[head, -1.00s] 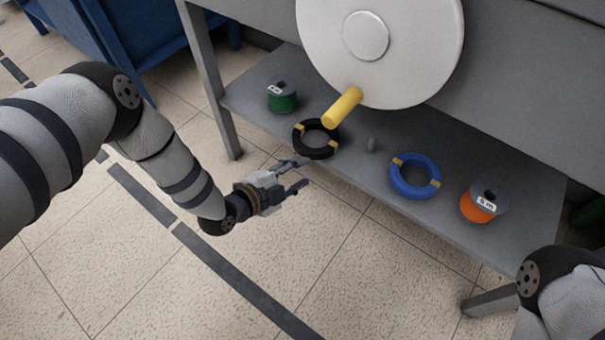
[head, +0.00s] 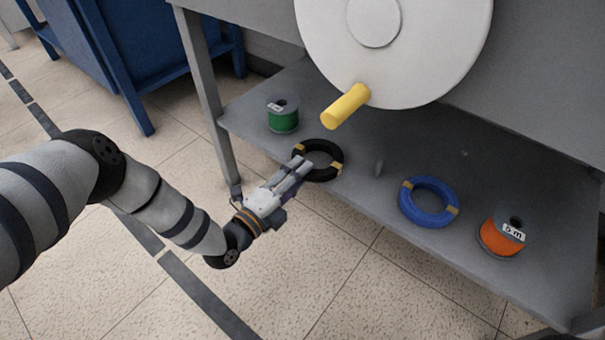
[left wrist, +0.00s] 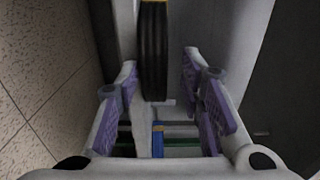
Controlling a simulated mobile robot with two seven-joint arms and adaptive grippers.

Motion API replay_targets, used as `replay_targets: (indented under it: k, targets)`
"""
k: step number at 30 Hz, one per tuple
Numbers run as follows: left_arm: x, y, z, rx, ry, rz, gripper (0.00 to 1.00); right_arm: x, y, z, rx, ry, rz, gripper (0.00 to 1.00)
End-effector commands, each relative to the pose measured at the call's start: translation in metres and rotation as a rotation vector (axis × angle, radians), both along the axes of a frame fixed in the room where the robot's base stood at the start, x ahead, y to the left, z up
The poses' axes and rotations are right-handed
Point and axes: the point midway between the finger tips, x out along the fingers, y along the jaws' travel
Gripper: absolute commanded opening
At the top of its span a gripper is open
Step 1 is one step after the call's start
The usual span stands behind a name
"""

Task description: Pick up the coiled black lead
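The coiled black lead (head: 335,150), a ring with tan bands, lies near the front edge of the shelf. My left gripper (head: 300,172) is at the shelf edge, its fingertips overlapping the near-left part of the ring in the head view. In the left wrist view the black coil (left wrist: 154,55) shows edge-on, in line with the gap between the purple-padded fingers (left wrist: 160,98). The fingers are apart, with visible space on both sides of the coil. I cannot tell how deep the coil sits between them. My right gripper is not in view.
The grey shelf (head: 375,190) also holds a green spool (head: 284,120), a blue coil (head: 428,203) and an orange spool (head: 496,240). A large white disc (head: 430,50) with a yellow handle (head: 345,107) hangs above. A table leg (head: 209,120) stands left of the gripper.

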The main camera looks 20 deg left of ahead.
Motion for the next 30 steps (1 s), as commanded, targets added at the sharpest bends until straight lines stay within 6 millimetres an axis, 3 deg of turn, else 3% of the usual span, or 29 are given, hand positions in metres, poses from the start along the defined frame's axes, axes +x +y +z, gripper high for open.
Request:
replay_targets:
  k: [7,17,22,27,30]
  targets:
    - [0.001,0.0,0.0,-0.001,0.001,0.0,0.35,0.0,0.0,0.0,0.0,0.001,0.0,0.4]
    - [0.001,-0.001,0.0,-0.001,0.001,0.0,0.0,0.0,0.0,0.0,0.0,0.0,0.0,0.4]
    - [0.001,-0.001,0.004,-0.001,-0.001,0.0,0.0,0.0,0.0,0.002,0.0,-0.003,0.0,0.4]
    - [0.001,-0.001,0.033,-0.001,-0.006,-0.002,0.0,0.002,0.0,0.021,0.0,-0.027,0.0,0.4]
    - [0.001,-0.001,0.027,-0.001,-0.001,-0.001,0.0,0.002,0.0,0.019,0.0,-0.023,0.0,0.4]
